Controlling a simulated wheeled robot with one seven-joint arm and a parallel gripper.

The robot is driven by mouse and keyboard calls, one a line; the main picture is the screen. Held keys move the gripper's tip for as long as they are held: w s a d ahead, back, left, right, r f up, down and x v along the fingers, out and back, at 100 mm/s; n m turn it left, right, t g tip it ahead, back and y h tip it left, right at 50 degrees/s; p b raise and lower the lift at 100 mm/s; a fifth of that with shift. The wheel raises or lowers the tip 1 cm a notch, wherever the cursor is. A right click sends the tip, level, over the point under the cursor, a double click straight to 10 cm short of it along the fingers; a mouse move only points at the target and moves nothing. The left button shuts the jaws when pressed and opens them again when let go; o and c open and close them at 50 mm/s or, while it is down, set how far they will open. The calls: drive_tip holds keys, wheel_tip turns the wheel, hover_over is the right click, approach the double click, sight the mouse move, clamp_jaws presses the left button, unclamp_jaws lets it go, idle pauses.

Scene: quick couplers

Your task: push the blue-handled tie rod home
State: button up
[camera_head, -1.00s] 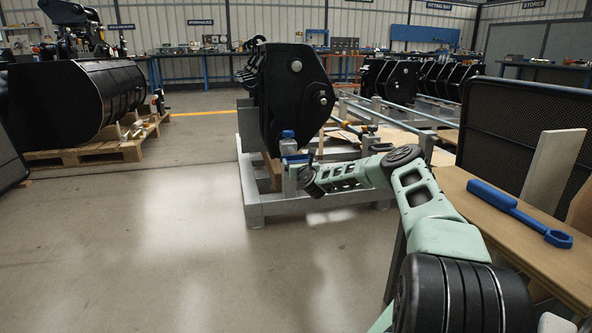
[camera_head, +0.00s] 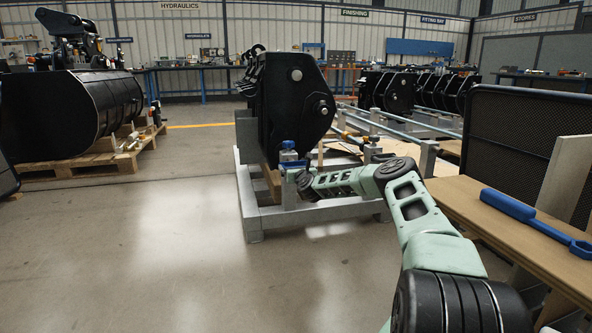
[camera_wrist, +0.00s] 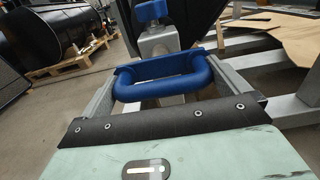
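The tie rod's blue handle (camera_wrist: 160,84) is a closed loop, lying crosswise ahead of my gripper in the wrist view. In the head view the handle (camera_head: 293,164) is small and partly hidden by my gripper (camera_head: 302,181). In the wrist view, my gripper (camera_wrist: 168,80) shows grey fingers set wide apart, with the handle between their far ends. Whether they touch it is unclear. A blue knob (camera_wrist: 151,11) sits on a grey block (camera_wrist: 158,42) just beyond. The rod itself is mostly hidden, so its depth cannot be judged.
A large black coupler (camera_head: 292,100) stands on a grey steel frame (camera_head: 255,224). A wooden bench (camera_head: 500,225) with a blue wrench-like tool (camera_head: 535,220) is close on my right. A black bucket (camera_head: 70,110) rests on a pallet at left. The floor at front left is clear.

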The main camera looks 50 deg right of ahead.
drive_tip(key=p+v, duration=0.6)
drive_tip(key=v, duration=0.6)
idle(0.4)
